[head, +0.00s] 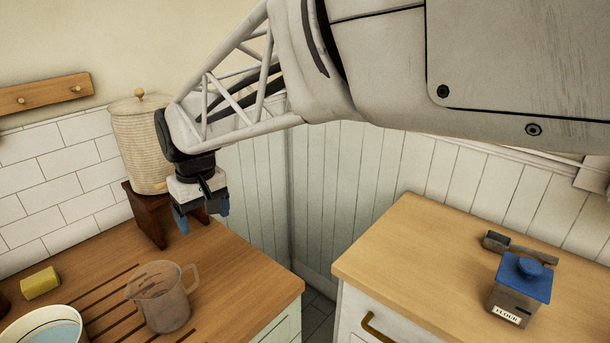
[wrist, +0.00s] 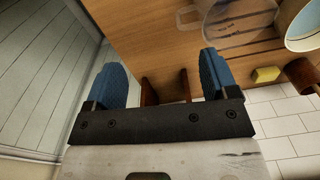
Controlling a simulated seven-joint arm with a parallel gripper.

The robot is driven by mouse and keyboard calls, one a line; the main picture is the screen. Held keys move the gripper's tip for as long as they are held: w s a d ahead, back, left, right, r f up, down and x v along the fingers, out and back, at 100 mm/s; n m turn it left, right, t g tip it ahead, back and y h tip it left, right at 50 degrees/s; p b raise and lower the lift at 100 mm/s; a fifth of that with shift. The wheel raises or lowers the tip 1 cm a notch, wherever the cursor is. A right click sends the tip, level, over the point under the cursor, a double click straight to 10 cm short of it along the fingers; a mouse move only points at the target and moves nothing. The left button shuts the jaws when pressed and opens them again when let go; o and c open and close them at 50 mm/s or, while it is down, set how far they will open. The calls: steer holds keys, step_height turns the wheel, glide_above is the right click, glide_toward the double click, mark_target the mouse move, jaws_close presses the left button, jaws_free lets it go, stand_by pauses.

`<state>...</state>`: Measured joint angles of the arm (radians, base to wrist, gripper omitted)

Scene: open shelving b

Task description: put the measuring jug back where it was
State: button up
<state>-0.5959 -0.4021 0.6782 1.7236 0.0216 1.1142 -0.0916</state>
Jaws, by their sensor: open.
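The measuring jug (head: 165,304) is clear, with a handle on its right side. It stands upright on the left wooden counter (head: 255,275), by the drainer grooves. In the wrist view the jug (wrist: 240,22) shows at the top, partly cut off. My gripper (head: 202,214) is open and empty, pointing down above the back of the left counter, above and behind the jug and apart from it. In the wrist view its blue fingers (wrist: 160,65) have nothing between them but a view of the counter and a small wooden stand (wrist: 163,86).
A lidded woven basket (head: 140,140) sits on the wooden stand (head: 147,220) close to my gripper. A bowl (head: 45,330) and yellow sponge (head: 40,283) lie at the left. Across a gap, the right counter (head: 400,260) holds a blue-lidded flour tin (head: 520,290); its left part is clear.

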steer(key=s+d+r+m+t, duration=0.15)
steer(key=s+d, duration=0.25)
steer(key=d, duration=0.7)
steer(key=s+d+r+m, duration=0.1)
steer(key=s+d+m, duration=0.25)
steer(key=d, duration=0.75)
steer(key=s+d+f+m, duration=0.3)
steer(key=s+d+f, duration=0.1)
steer(key=s+d, duration=0.8)
steer(key=shift+s+d+t+h, duration=0.2)
steer(key=shift+t+h, duration=0.1)
steer(key=shift+t, duration=0.15)
